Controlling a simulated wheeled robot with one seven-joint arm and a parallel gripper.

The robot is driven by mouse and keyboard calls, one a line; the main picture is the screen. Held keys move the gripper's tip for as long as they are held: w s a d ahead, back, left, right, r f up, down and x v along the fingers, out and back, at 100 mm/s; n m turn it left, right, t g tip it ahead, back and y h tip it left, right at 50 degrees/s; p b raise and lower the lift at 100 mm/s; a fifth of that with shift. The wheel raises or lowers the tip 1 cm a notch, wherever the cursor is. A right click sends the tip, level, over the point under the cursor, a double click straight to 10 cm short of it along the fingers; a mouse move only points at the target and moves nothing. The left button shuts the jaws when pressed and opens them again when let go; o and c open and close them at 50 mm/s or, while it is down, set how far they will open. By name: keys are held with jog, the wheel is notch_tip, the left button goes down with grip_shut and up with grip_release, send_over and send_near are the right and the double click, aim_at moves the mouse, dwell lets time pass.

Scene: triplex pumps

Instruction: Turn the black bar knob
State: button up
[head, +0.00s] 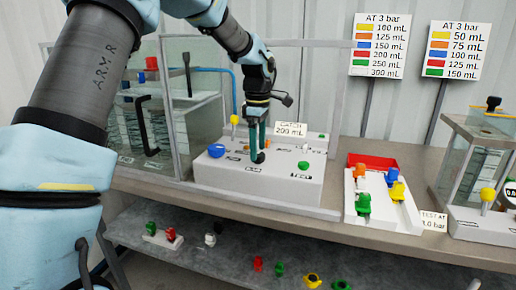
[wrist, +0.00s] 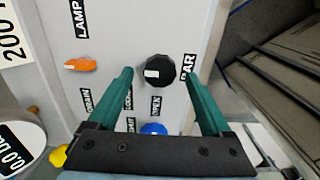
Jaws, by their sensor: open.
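The black bar knob (wrist: 158,70) is a round, ridged black knob with a small white mark, beside a label reading BAR in the wrist view. In the head view it shows as a small dark shape (head: 261,157) on the white panel box (head: 240,184), partly hidden by my fingers. My gripper (wrist: 158,75) is open, with one green finger on each side of the knob in the wrist view. In the head view my gripper (head: 258,146) points down just over it. I cannot tell whether the fingers touch the knob.
An orange knob (wrist: 80,65) and a blue knob (wrist: 154,129) sit near the black one on the panel. A glass tank (head: 180,110) stands at the left. A white rack (head: 378,215) with coloured valves and a red tray (head: 372,160) stand to the right.

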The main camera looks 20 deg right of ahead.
jog(key=shift+f, duration=0.75)
grip_shut()
